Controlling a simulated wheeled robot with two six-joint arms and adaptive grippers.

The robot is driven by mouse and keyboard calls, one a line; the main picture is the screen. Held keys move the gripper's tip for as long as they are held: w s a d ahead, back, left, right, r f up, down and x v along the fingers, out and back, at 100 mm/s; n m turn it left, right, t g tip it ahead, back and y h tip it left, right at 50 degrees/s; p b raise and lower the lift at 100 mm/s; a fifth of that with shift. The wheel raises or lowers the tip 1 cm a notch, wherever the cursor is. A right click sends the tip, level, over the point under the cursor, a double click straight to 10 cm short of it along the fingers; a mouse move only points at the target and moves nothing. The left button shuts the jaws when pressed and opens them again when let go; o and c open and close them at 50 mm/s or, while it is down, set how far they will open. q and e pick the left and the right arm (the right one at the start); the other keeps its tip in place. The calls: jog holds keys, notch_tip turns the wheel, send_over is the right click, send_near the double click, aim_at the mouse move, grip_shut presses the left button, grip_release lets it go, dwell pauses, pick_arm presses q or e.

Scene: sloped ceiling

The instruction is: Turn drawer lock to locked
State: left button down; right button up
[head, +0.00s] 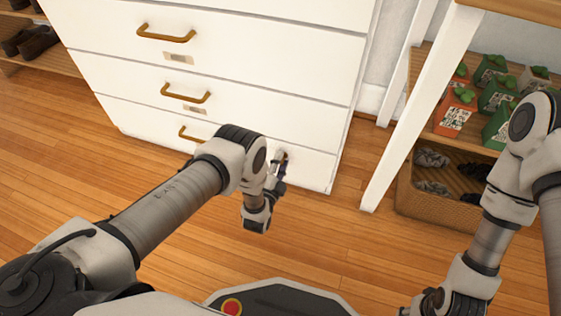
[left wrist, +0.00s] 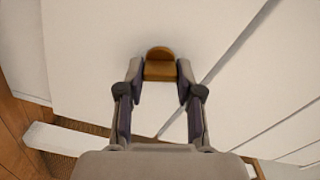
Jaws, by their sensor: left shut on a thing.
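The white chest of drawers (head: 222,57) stands ahead of me. Its drawer lock is a small brass-brown turn piece (left wrist: 160,71) on the white front, with a rounded part showing behind it in the left wrist view. My left gripper (head: 280,167) is at the lower right of the chest's front, at the bottom drawer. In the left wrist view, the fingertips (left wrist: 160,76) are shut on the lock's turn piece from both sides. In the head view the gripper mostly hides the lock, and I cannot tell which way it is turned.
The drawers have brass handles (head: 166,35) and small label plates. At the right, a white-legged table (head: 408,122) stands close to the chest, over a shelf with several potted plants and a wicker basket (head: 436,205). A shoe rack (head: 40,62) is at the far left. Wooden floor lies in front.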

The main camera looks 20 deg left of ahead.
pick_arm(q)
jog(key=shift+m, duration=2.2)
jog(key=c, duration=0.8)
grip_release()
jog(key=shift+f, duration=0.1)
jog(key=shift+o, duration=0.2)
jog(key=s, duration=1.2)
jog(key=shift+a, duration=0.15)
jog(key=shift+w, duration=0.1)
